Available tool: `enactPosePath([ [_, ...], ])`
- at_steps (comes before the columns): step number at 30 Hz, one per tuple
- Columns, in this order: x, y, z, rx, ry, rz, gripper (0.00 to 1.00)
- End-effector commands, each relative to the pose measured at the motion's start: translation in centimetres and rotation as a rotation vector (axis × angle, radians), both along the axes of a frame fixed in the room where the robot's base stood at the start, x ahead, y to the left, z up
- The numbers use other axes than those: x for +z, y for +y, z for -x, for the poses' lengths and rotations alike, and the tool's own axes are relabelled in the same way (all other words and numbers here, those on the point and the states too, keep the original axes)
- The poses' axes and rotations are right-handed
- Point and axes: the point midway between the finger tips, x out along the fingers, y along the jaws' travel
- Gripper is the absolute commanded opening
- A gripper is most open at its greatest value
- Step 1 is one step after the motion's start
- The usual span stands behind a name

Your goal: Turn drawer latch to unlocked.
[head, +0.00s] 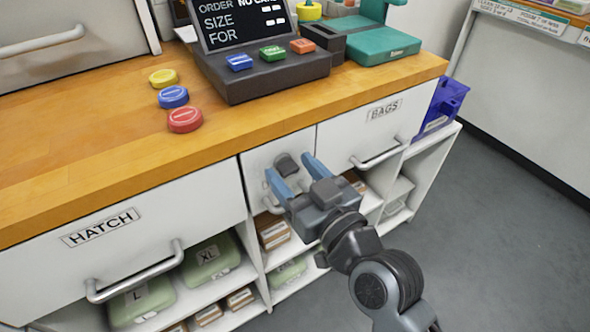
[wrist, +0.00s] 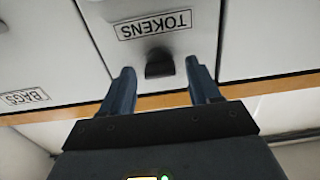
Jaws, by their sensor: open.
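The drawer latch is a small dark grey knob (head: 287,164) on the white middle drawer front, between the HATCH and BAGS fronts. In the wrist view the latch (wrist: 159,64) is near the label TOKENS (wrist: 154,25), which appears upside down. My gripper (head: 298,172) is open in front of this drawer. Its two blue fingers point at the front, one on each side of the latch, with gaps on both sides in the wrist view (wrist: 160,76). I cannot tell whether the fingertips touch the front. My gripper hides part of the drawer's lower front and handle.
The HATCH handle (head: 135,272) and BAGS handle (head: 378,154) stick out on either side. The wooden counter (head: 90,165) overhangs above, with yellow, blue and red discs (head: 185,119) and an order display (head: 262,82). Open shelves hold packs below. Floor at right is clear.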

Motion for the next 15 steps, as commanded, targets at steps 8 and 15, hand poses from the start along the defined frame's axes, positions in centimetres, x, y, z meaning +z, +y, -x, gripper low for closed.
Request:
enactPosePath([
  [8,-0.02,0.11,-0.15,0.000,0.000,0.000,0.62],
  [15,-0.01,0.10,-0.15,0.000,0.000,0.000,0.41],
])
